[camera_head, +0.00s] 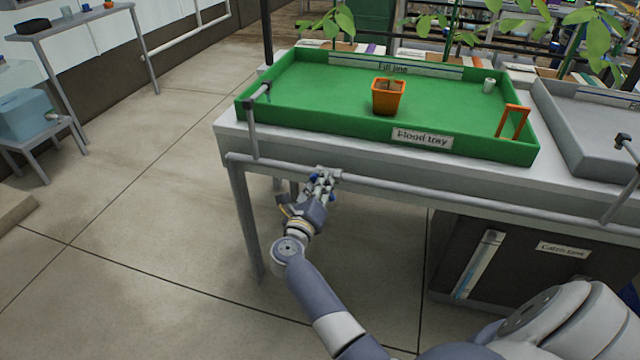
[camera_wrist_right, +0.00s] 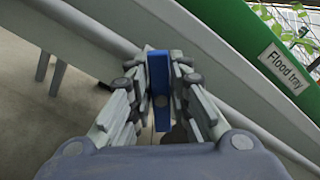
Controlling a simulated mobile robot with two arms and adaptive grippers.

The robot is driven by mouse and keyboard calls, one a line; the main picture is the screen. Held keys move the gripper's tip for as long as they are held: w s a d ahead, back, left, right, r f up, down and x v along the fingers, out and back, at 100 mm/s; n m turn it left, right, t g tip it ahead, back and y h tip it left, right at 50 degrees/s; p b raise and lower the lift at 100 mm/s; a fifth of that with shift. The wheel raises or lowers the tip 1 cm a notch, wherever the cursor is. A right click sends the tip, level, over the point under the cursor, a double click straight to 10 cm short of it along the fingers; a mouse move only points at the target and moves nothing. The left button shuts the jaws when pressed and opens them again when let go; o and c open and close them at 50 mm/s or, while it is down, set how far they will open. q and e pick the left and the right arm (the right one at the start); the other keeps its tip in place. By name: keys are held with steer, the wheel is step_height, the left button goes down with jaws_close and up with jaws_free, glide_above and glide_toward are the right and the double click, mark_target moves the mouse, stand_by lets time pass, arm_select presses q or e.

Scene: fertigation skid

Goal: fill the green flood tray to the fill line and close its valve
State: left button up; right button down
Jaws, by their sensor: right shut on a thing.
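The green flood tray (camera_head: 330,104) sits on the bench in the head view, with a "Flood tray" label on its front wall and a "Fill line" strip (camera_head: 395,66) inside its back wall. Its green wall (camera_wrist_right: 225,30) also shows in the right wrist view. My right gripper (camera_head: 322,183) is at the pipe below the tray's front left. In the right wrist view my right gripper (camera_wrist_right: 160,95) is shut on a blue valve handle (camera_wrist_right: 158,68), which stands roughly lengthwise between the fingers. The valve body is mostly hidden. No water surface is clear in the tray. My left gripper is not in view.
An orange pot (camera_head: 388,97), a small pale cup (camera_head: 489,86) and an orange frame (camera_head: 512,121) are in the tray. A grey tray (camera_head: 590,125) stands to the right. A dark catch tank (camera_head: 530,275) is under the bench.

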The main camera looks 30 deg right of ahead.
steer(key=c, duration=1.6)
jaws_free()
steer(key=shift+o, duration=0.2)
